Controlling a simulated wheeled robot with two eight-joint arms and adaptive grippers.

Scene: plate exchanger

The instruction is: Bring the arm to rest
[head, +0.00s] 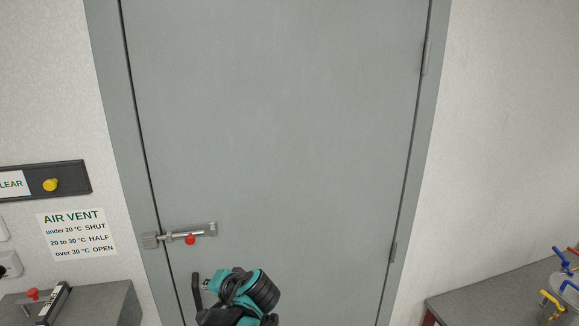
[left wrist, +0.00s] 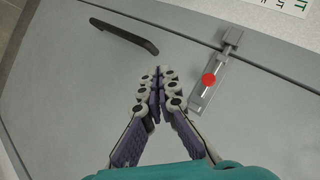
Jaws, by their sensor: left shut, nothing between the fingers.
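My left gripper shows in the left wrist view (left wrist: 157,85) with its fingertips together and nothing between them. It is in front of a grey door, beside a metal bolt (left wrist: 205,92) with a red knob and a black door handle (left wrist: 125,36), and seems to touch neither. In the head view my teal and black left wrist is at the bottom centre, and its fingers are mostly hidden. The grey door (head: 275,120) looks closed. The bolt (head: 208,230) reaches across the door edge to the frame, its red knob hanging low. My right gripper is not in view.
Left of the door are a panel with a yellow knob (head: 50,185), an air vent notice (head: 77,232) and a grey bench (head: 110,300) with a red button. At right, a grey table (head: 465,303) holds coloured handles. The space before the upper door looks clear.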

